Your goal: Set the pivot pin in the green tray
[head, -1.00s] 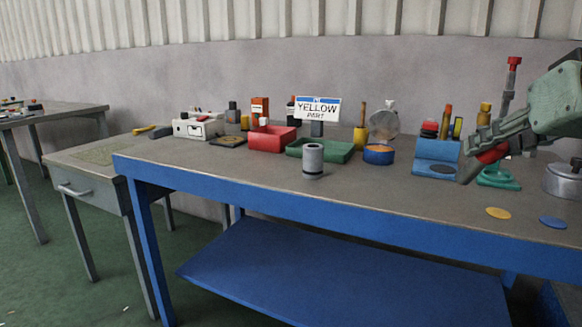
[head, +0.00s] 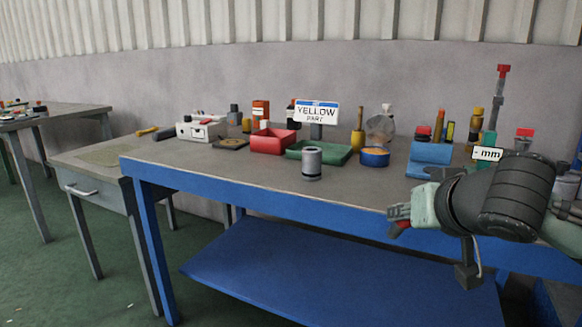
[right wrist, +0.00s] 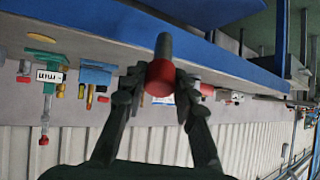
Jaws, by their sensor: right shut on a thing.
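The pivot pin, with a red head and a grey shaft, is held in my right gripper (head: 399,214). In the right wrist view the pin (right wrist: 160,77) sits between the two fingertips, its grey shaft pointing away from the gripper. In the head view only a small red part of the pin (head: 403,224) shows under the fingers. The gripper is by the front edge of the blue-framed bench, to the right of and nearer than the green tray. The green tray (head: 338,154) lies on the bench, partly hidden by a grey cylinder. My left gripper is not in view.
The grey cylinder (head: 312,163) stands in front of the green tray. A red tray (head: 272,145) is to its left and a blue round dish (head: 375,157) to its right. The bench front between cylinder and gripper is clear.

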